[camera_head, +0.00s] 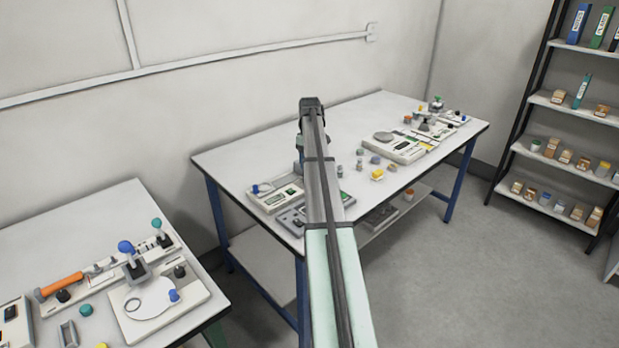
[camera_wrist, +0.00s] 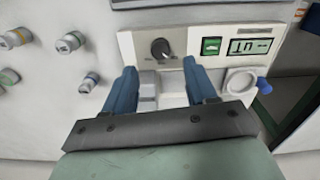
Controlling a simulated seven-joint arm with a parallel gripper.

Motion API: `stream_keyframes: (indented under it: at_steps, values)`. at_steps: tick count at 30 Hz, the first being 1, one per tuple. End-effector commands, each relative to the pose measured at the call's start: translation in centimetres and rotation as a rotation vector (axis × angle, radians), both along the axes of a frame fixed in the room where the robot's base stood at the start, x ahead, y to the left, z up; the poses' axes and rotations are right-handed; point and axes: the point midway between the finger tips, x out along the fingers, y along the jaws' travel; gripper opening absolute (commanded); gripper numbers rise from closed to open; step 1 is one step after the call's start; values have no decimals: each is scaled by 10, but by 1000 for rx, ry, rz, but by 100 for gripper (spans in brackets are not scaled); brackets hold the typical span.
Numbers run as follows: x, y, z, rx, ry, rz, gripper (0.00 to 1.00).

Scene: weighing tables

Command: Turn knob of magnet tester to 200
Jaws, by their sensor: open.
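The magnet tester (camera_head: 277,197) seems to be the pale device on the middle table, left of my arm, with a green panel and a small display. In the wrist view a pale panel (camera_wrist: 137,50) carries a dark round knob (camera_wrist: 160,48), a green panel (camera_wrist: 211,45) and a display (camera_wrist: 250,46) whose reading I cannot make out for sure. My gripper (camera_wrist: 160,68) has its two blue fingers spread apart. The knob shows between and beyond the fingertips, and nothing is held. In the head view my arm hides the fingers.
A round dish (camera_wrist: 240,82) and a blue knob (camera_wrist: 264,85) sit right of the fingers. In the head view a scale (camera_head: 395,147) stands farther right on the same table, and a second table (camera_head: 95,220) stands at the left.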

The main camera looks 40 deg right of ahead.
Motion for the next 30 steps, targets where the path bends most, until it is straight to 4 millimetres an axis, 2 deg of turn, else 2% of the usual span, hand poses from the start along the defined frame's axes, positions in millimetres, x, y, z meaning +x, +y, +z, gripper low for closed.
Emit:
stream_keyframes:
  at_steps: [1, 6, 13, 18, 27, 30]
  values:
    - [0, 1, -11, 1, 1, 0, 57]
    - [0, 0, -39, 1, 0, 0, 57]
    - [0, 0, -65, 0, 0, 0, 57]
    - [0, 0, -73, 0, 0, 0, 57]
    - [0, 0, -74, 0, -1, 0, 57]
    - [0, 0, -74, 0, -1, 0, 48]
